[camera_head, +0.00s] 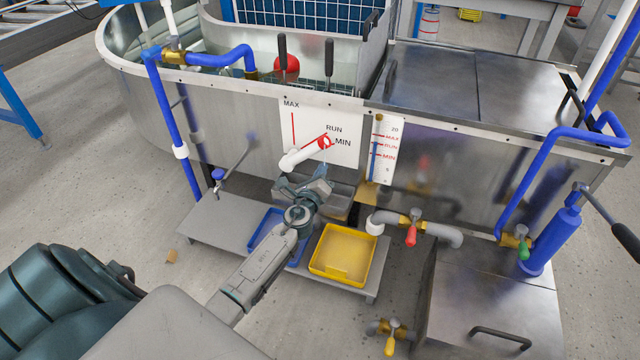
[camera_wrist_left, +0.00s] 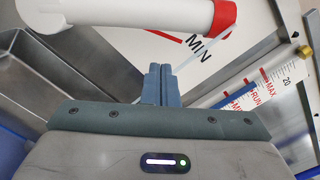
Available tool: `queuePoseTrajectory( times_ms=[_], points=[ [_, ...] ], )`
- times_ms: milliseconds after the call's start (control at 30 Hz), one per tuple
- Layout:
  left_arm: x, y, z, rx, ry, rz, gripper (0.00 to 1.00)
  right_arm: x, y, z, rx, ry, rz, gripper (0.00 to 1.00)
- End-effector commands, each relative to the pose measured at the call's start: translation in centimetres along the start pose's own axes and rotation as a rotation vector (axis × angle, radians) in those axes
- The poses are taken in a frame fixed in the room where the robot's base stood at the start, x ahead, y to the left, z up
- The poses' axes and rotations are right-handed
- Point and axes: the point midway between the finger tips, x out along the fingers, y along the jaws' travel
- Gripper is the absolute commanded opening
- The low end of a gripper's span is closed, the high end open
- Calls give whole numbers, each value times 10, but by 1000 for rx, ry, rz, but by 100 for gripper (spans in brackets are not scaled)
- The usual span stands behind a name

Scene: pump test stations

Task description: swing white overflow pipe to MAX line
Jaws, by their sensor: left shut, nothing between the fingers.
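The white overflow pipe (camera_head: 304,153) with a red end ring points right and slightly up, between the RUN and MIN marks on the white plate (camera_head: 347,116). The red MAX line (camera_head: 293,128) stands vertical at the plate's left. In the left wrist view the pipe (camera_wrist_left: 140,13) crosses the top, its red ring at the right. My left gripper (camera_head: 322,175) is just below the pipe; its fingers (camera_wrist_left: 160,85) are shut together, empty, and apart from the pipe in the wrist view. My right gripper is not in view.
A metal trough (camera_head: 345,195) lies under the pipe. A yellow tray (camera_head: 366,228) and a blue tray (camera_head: 262,226) are on the low bench. A level gauge (camera_head: 384,150) is right of the plate. Blue pipes (camera_head: 170,110) and a grey pipe with a red valve (camera_head: 411,236) flank the area.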

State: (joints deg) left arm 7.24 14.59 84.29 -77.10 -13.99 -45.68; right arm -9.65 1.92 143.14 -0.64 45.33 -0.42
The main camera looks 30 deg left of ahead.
Motion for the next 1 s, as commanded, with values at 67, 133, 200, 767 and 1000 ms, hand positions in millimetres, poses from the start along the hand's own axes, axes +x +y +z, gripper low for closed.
queuePoseTrajectory(
  times_ms=[67, 133, 200, 767, 1000],
  points=[
    [2, -3, 15, 1, 0, 0, 0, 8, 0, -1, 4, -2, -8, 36],
    [4, -2, 21, 1, 0, 0, 0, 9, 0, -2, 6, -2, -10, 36],
    [5, -2, 24, 1, 0, 0, 0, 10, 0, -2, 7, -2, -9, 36],
    [5, -1, 28, -15, 0, 1, 0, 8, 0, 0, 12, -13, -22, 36],
    [6, -2, 33, -57, 0, 3, 0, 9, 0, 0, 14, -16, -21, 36]
  ],
)
